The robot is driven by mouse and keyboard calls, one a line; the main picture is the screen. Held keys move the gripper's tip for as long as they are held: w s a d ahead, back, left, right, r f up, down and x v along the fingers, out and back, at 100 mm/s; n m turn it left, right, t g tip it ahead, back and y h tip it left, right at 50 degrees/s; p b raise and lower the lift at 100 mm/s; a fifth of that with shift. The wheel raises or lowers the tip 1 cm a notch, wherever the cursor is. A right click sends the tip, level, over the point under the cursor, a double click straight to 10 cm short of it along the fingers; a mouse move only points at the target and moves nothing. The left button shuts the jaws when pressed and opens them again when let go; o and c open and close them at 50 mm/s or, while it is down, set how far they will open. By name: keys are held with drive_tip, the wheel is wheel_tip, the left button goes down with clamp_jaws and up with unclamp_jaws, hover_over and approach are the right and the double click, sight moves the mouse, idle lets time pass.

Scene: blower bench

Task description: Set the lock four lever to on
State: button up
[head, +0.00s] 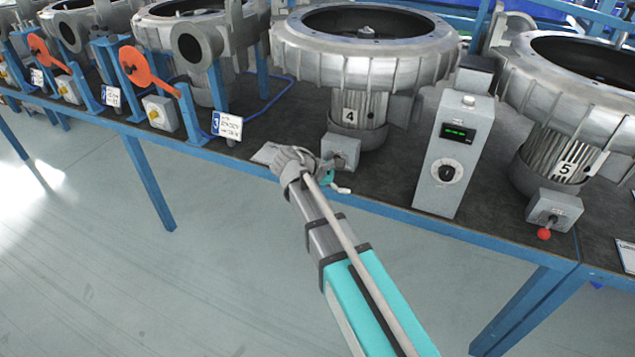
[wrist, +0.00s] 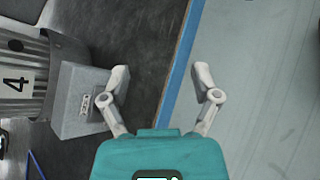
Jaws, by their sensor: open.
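Blower four (head: 362,108), marked 4, stands on the bench with a small grey lock box (head: 342,152) at its foot. In the wrist view the lock box (wrist: 85,100) is at the left, with a small label on its side. I cannot make out a lever on it in either view. My gripper (head: 342,180) is open and empty, low in front of the box at the bench's front edge. In the wrist view the gripper (wrist: 161,76) has its left finger overlapping the box's right side and its right finger over the floor; contact cannot be told.
A grey control box (head: 455,150) with a green display and a dial stands right of blower four. Blower five's lock box (head: 555,210) has a red-knobbed lever pointing down. Orange handles (head: 150,72) stand at the left. The floor before the blue bench edge is clear.

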drive_tip(key=w+a+f+n+t+h+b, duration=0.1)
drive_tip(key=a+f+n+t+h+b, duration=0.1)
drive_tip(key=a+b, duration=0.4)
drive_tip(key=w+a+f+n+t+h+b, duration=0.1)
drive_tip(key=a+n+t+b, duration=0.3)
drive_tip(key=a, duration=0.9)
drive_tip(key=f+n+b, duration=0.1)
drive_tip(key=b, duration=0.2)
drive_tip(key=shift+f+n+h, duration=0.3)
drive_tip(key=shift+f+h, duration=0.05)
drive_tip(key=shift+h, duration=0.05)
drive_tip(key=shift+w, duration=0.15)
drive_tip(key=shift+x, duration=6.8)
drive_tip(key=shift+f, duration=0.1)
drive_tip(key=shift+c, duration=0.3)
clamp_jaws()
